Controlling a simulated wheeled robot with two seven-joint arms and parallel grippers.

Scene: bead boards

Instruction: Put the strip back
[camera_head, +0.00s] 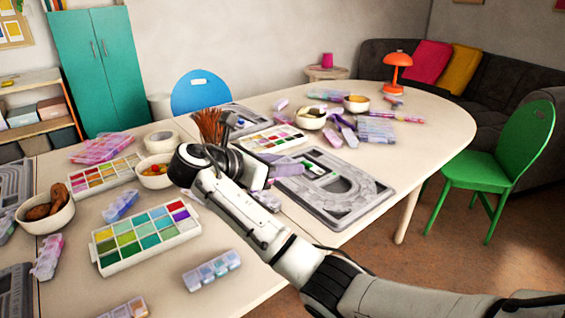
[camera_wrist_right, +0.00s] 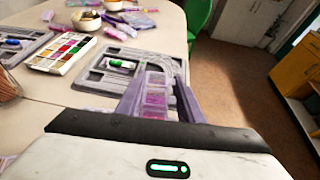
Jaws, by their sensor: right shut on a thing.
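My right gripper (camera_head: 287,169) reaches over the near edge of a grey bead board (camera_head: 362,201). In the right wrist view, its two purple fingers (camera_wrist_right: 158,98) are shut on a clear lilac strip (camera_wrist_right: 155,93) with pink contents in its compartments. The strip points away from the wrist, toward the board, which also shows there (camera_wrist_right: 92,76). In the head view the held strip is hard to tell from the fingers. A small green and white item (camera_head: 314,168) lies on the board. My left gripper is not in view.
A white tray of colours (camera_head: 104,262) stands at the front left, with loose strips (camera_head: 212,271) around it. Bowls (camera_head: 47,228) and another paint tray (camera_head: 244,141) stand nearby. More strips crowd the table's back. The table's right end is clear.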

